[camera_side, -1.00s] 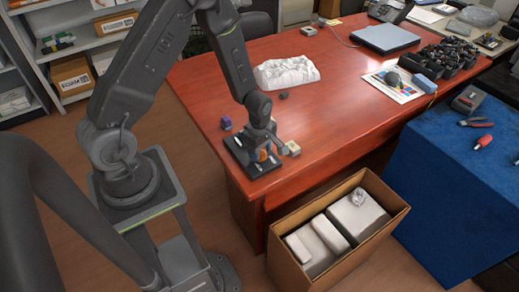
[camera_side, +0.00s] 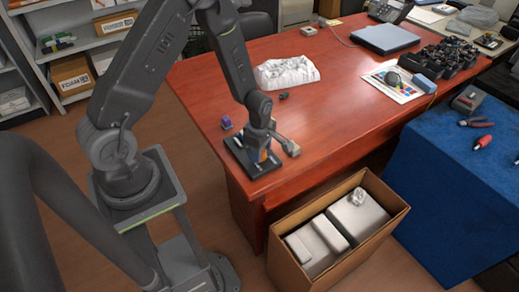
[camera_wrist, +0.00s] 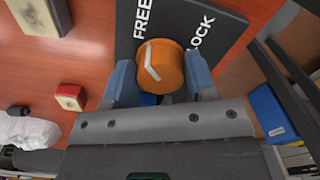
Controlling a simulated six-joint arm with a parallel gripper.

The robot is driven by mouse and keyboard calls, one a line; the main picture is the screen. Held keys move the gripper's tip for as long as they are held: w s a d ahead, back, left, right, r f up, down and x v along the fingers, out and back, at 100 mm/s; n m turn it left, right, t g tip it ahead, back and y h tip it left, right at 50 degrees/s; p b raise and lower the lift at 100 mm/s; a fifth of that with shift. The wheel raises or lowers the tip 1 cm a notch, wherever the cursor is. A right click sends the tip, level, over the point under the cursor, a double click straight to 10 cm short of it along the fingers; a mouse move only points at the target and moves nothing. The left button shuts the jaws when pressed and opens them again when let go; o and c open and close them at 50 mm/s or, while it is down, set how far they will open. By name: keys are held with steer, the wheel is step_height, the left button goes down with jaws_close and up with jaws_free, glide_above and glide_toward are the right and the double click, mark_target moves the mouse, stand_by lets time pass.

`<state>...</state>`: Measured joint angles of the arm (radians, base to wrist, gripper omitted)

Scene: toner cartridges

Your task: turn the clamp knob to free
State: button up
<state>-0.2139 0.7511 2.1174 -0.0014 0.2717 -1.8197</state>
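The orange clamp knob (camera_wrist: 168,62) has a white line and stands on a black plate (camera_wrist: 128,40) lettered FREE and LOCK. In the wrist view the line's upper end lies toward the word FREE. My gripper (camera_wrist: 160,78) has one finger on each side of the knob, and both appear to press on it. In the side view my gripper (camera_side: 262,152) points down over the black plate (camera_side: 240,158) at the desk's near corner. It hides most of the knob there.
A purple item (camera_side: 226,122) and a beige-topped block (camera_side: 291,148) sit close to the plate. A white crumpled form (camera_side: 287,73) lies farther back. An open cardboard box (camera_side: 382,182) stands below the desk edge.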

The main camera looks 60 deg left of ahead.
steer(key=shift+r, duration=6.9)
steer(key=s+d+r+m+t, duration=0.2)
steer(key=s+r+m, duration=0.3)
steer(key=r+m, duration=0.1)
steer(key=s+d+r+m+t, duration=0.1)
steer(key=s+d+r+m, duration=0.2)
steer(key=m, duration=0.6)
steer(key=s+d+r+m+t, duration=0.2)
steer(key=s+r+m, duration=0.5)
steer(key=r, duration=0.3)
steer(key=shift+s+d+r+m+t, duration=0.1)
steer(key=shift+d+m+t, duration=0.2)
steer(key=shift+m, duration=0.4)
